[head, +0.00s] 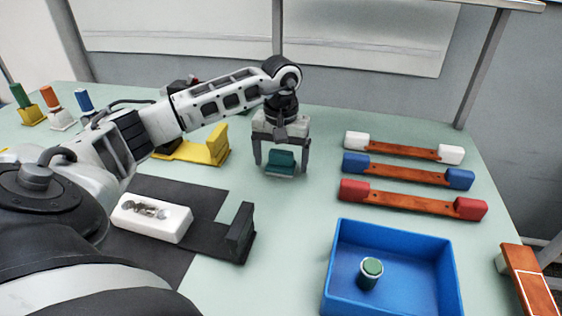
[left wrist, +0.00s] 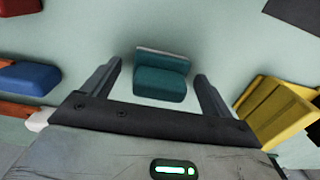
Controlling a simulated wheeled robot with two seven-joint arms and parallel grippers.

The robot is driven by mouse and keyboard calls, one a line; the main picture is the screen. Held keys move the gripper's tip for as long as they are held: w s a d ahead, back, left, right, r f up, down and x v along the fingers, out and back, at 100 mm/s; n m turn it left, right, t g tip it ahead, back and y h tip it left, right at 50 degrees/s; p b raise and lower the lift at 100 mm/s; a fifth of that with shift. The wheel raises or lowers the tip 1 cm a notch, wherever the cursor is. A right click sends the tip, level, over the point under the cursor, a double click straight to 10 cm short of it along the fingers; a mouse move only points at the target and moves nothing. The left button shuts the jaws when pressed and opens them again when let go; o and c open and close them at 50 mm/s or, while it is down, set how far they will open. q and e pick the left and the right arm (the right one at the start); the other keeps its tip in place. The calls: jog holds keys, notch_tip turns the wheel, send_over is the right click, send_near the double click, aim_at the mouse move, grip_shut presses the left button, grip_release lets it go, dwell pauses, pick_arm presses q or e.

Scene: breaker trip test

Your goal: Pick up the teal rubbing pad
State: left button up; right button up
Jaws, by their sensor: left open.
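The teal rubbing pad (head: 281,162) lies on the pale green table near the middle of the head view. It has a teal block on top and a thin light edge along one side, seen in the left wrist view (left wrist: 160,82). My left gripper (head: 281,172) points down over the pad. Its two fingers are open, one on each side of the pad, with gaps between them and it. In the left wrist view the open fingers (left wrist: 160,85) flank the pad, which lies between and slightly beyond them. My right gripper is in neither view.
A yellow holder (head: 212,150) stands left of the pad. Bars with white, blue (head: 408,171) and red ends lie to the right. A blue tray (head: 448,270) holding a green-topped cylinder (head: 371,272) is at front right. A white block (head: 152,217) and black bracket (head: 240,232) sit front left.

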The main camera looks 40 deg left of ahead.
aim_at(280, 152)
pick_arm(q)
jog(key=shift+f, duration=0.15)
jog(key=c, duration=1.1)
jog(key=shift+r, duration=0.55)
notch_tip(280, 152, up, 3)
jog(key=shift+s+f+b, duration=0.1)
jog(key=shift+f+b, duration=0.05)
jog(key=shift+b, duration=0.2)
jog(key=s+d+r, duration=0.1)
jog(key=s+r, duration=0.2)
jog(key=s, duration=0.1)
jog(key=s+d+r+b, duration=0.1)
jog(key=s+d+r, duration=0.1)
jog(key=s+r, duration=0.1)
jog(key=s+d+r, duration=0.1)
jog(key=s+r, duration=0.2)
jog(key=s, duration=0.3)
jog(key=shift+d+r+b, duration=0.15)
jog(key=shift+d+b, duration=0.15)
jog(key=shift+d, duration=0.05)
